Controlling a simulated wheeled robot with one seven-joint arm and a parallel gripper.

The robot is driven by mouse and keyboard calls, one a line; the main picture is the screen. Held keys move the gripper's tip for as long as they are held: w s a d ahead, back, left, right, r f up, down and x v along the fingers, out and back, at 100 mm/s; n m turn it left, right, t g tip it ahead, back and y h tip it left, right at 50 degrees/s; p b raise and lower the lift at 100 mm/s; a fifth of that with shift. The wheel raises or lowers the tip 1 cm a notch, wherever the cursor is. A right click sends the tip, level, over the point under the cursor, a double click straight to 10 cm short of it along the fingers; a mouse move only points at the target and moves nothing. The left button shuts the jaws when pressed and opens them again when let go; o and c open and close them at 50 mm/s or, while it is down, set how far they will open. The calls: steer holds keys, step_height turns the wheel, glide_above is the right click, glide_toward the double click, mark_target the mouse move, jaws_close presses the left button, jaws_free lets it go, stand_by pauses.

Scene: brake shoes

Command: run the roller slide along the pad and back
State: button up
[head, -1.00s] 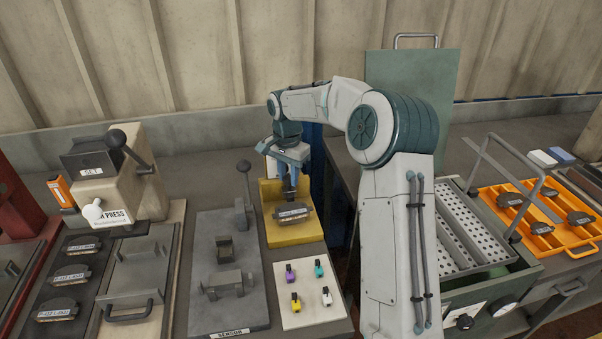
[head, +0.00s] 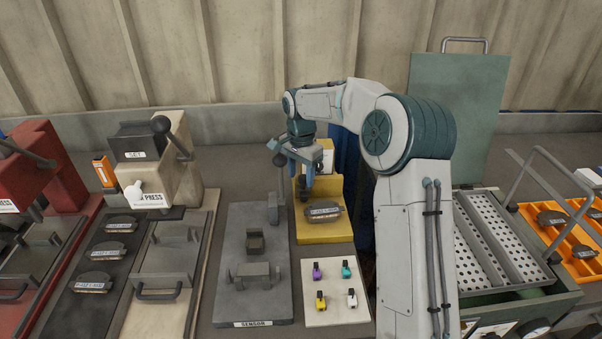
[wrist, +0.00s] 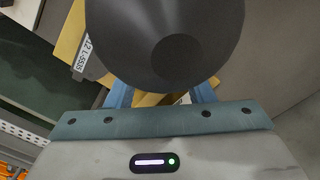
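No part is labelled as a roller slide, and I cannot tell for sure which part it is. A brake shoe with a pad (head: 324,213) sits in the yellow fixture (head: 318,235). The grey sensor plate (head: 240,300) stands to its left, with brackets and a dark ball-ended lever (head: 279,160) at its back right. My gripper (head: 300,164) is above the back of the yellow fixture, close to the lever's ball. Its blue fingers look spread. In the wrist view a large dark round shape (wrist: 165,40) hides the fingertips; contact cannot be told.
A white board (head: 335,290) with small coloured pieces lies in front of the yellow fixture. The press (head: 157,165) and a dark tray (head: 85,285) of brake shoes stand left. A perforated tray (head: 500,245) and an orange tray (head: 577,255) stand right.

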step_height(320, 180, up, 14)
stand_by(0.6)
steer(key=shift+f, duration=0.1)
